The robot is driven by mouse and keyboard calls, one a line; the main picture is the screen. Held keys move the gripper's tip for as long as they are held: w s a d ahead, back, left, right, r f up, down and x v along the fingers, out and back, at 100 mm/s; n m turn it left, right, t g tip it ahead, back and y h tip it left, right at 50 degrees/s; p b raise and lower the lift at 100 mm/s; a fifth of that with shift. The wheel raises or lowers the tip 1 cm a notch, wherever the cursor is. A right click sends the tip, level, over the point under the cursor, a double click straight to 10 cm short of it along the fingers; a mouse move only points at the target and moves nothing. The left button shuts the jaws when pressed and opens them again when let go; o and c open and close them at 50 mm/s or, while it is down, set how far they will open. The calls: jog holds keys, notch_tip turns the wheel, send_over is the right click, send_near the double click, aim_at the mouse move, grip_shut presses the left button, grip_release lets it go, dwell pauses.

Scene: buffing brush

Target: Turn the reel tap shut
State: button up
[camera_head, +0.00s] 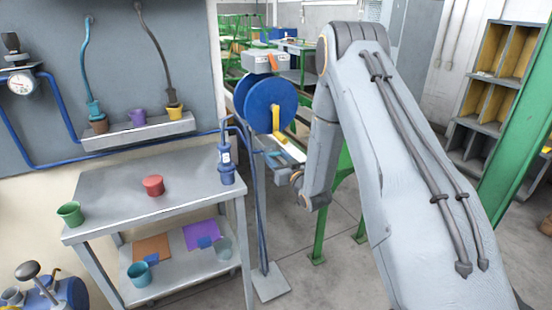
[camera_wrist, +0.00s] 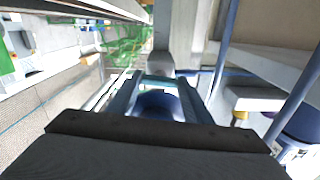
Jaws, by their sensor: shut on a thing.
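The hose reel (camera_head: 268,104) is a blue drum with a yellow crank, on a grey post behind the bench. My gripper (camera_head: 272,155) is just below the reel, beside the post, at the end of my arm. In the wrist view, my gripper (camera_wrist: 159,88) has its two fingers on either side of a blue rounded part (camera_wrist: 158,103), which looks like the reel tap. The jaws are shut on it. The tap's handle angle is hidden by the fingers. In the head view the tap is too small and covered to make out.
The grey bench (camera_head: 110,205) at left bears a red pot (camera_head: 153,186), a green pot (camera_head: 70,214) and a blue bottle-shaped device (camera_head: 226,165). Blue hoses run close to the post. Green framing (camera_head: 345,175) stands behind my arm. Open floor lies beyond, at right.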

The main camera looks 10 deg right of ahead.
jog(key=m+b, duration=0.1)
jog(key=m, duration=0.7)
jog(key=shift+m+b, duration=0.3)
jog(key=shift+b, duration=0.05)
jog(key=m, duration=0.4)
jog(key=shift+m, duration=0.3)
jog(key=shift+m+b, duration=0.3)
jog(key=shift+m, duration=1.5)
jog(key=o, duration=1.1)
jog(key=shift+c, duration=0.2)
